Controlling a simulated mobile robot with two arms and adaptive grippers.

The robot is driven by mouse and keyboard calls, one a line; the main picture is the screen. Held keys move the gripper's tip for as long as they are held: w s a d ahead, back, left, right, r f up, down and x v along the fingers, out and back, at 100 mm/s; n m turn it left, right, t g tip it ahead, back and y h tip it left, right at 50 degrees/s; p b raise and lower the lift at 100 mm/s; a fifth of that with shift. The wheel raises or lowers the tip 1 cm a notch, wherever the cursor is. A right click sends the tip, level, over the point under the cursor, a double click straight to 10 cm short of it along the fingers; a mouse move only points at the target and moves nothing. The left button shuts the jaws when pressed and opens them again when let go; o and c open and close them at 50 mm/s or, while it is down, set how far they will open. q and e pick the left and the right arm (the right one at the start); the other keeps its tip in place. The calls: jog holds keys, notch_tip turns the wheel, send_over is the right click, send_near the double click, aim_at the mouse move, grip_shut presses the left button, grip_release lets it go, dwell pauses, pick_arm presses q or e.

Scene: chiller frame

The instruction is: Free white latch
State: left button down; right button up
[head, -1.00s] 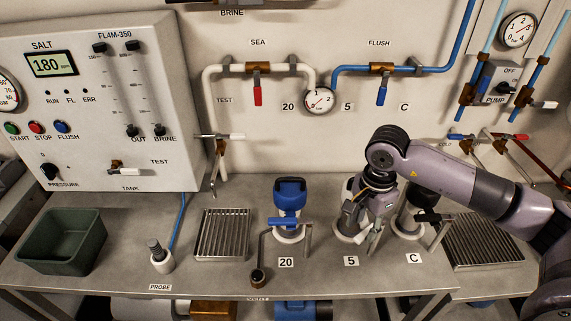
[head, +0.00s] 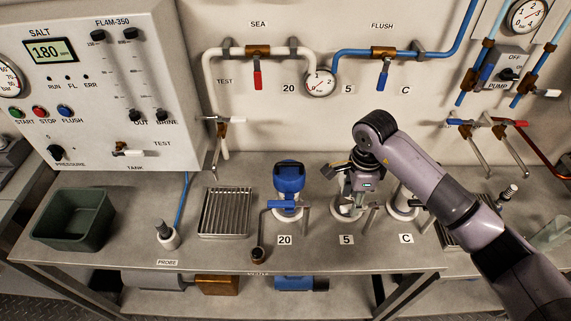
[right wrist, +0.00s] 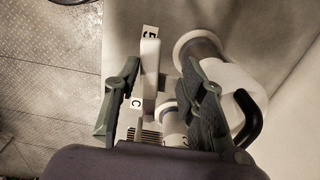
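The white latch handle (right wrist: 150,75) shows in the right wrist view as an upright white bar beside the housing at station 5. My right gripper (right wrist: 162,72) is open, with one finger on each side of the bar. The left finger is close to the bar; I cannot tell whether it touches. In the head view my right gripper (head: 352,200) is over station 5 and hides most of the latch and housing. My left gripper is not in view.
The blue housing (head: 288,178) at station 20 stands just left, with a blue-handled latch. Station C (head: 403,205) is close on the right, partly behind my arm. A drain grate (head: 225,211), probe (head: 167,237) and green bin (head: 75,219) lie farther left.

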notch_tip(320, 180, up, 18)
jog(key=b, duration=0.3)
jog(key=s+a+g+y, duration=0.1)
jog(key=s+a+y, duration=0.3)
jog(key=a, duration=0.6)
jog(key=s+a+g+y, duration=0.1)
jog(key=s+a+y, duration=0.2)
jog(key=a+y, duration=0.4)
jog(key=shift+s+a+m, duration=0.3)
jog(key=shift+s+a, duration=0.1)
jog(key=shift+a, duration=1.35)
jog(key=shift+c, duration=0.2)
